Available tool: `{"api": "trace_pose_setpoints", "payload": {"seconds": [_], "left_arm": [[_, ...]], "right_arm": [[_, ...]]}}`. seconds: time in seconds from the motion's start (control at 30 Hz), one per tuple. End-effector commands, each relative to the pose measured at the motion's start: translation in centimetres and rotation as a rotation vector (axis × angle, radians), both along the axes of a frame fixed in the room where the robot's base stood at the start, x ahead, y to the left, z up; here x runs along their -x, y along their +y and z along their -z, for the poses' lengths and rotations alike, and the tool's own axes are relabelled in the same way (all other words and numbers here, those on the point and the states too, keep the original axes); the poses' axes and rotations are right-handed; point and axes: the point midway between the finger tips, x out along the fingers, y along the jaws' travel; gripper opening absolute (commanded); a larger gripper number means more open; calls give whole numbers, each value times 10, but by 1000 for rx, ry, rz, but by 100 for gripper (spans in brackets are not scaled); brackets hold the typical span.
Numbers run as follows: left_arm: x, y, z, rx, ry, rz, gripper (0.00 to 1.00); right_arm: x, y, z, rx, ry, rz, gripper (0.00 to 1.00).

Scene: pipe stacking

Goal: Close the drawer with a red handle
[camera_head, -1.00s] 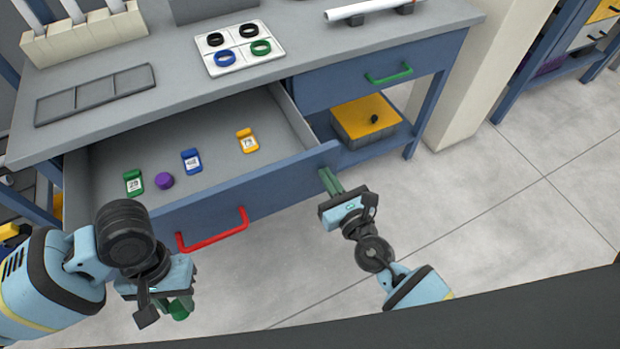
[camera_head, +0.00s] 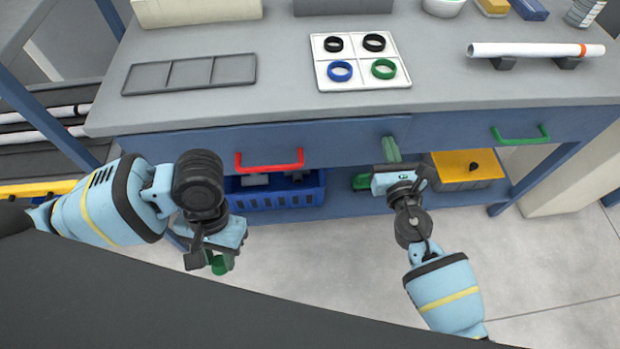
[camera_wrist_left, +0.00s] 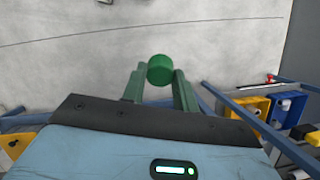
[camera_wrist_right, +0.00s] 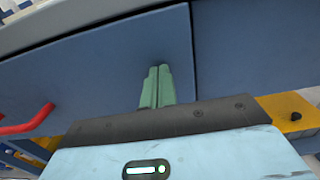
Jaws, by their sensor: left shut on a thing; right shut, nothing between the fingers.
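The blue drawer (camera_head: 345,139) with the red handle (camera_head: 269,164) sits in under the grey worktop, its front about level with the neighbouring front in the head view. The red handle also shows at the left of the right wrist view (camera_wrist_right: 28,122). My right gripper (camera_head: 391,150) is shut and empty, its fingertips at the right part of the drawer front; in the right wrist view (camera_wrist_right: 156,72) the tips appear against the front. My left gripper (camera_head: 216,264) is shut on a green cylinder (camera_wrist_left: 160,69), held below and in front of the drawer, clear of it.
A second drawer with a green handle (camera_head: 520,136) is to the right. A blue crate (camera_head: 275,200) and a yellow-lidded box (camera_head: 462,164) stand on the lower shelf. On the worktop are a grey tray (camera_head: 190,74), a white ring board (camera_head: 361,85) and a white pipe (camera_head: 530,49).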

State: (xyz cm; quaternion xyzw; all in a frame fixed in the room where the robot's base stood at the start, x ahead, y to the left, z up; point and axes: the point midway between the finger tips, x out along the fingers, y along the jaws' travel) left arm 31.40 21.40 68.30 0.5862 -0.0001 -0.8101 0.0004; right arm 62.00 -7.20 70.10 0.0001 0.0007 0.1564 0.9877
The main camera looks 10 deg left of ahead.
Motion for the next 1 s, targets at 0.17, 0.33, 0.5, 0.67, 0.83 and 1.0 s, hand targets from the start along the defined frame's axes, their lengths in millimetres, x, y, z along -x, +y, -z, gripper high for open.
{"api": "trace_pose_setpoints", "payload": {"seconds": [0.17, 0.33, 0.5, 0.67, 0.83, 1.0], "left_arm": [[2, 0, 8, 0, 7, 0, 8], [2, 0, 10, 0, 8, 0, 8], [2, 0, 10, 0, 8, 0, 8], [2, 0, 10, 0, 8, 0, 8], [2, 0, 10, 0, 8, 0, 8], [2, 0, 10, 0, 8, 0, 8]], "right_arm": [[-17, 6, 1, 1, 0, 0, 0], [-25, 8, 0, 0, 0, 0, 0], [-27, 8, -1, -1, -2, 0, 0], [-28, 8, -3, -1, -4, 1, 0], [-28, 8, -3, -2, -5, 1, 0], [-28, 3, -3, -2, -5, 1, 0]]}}
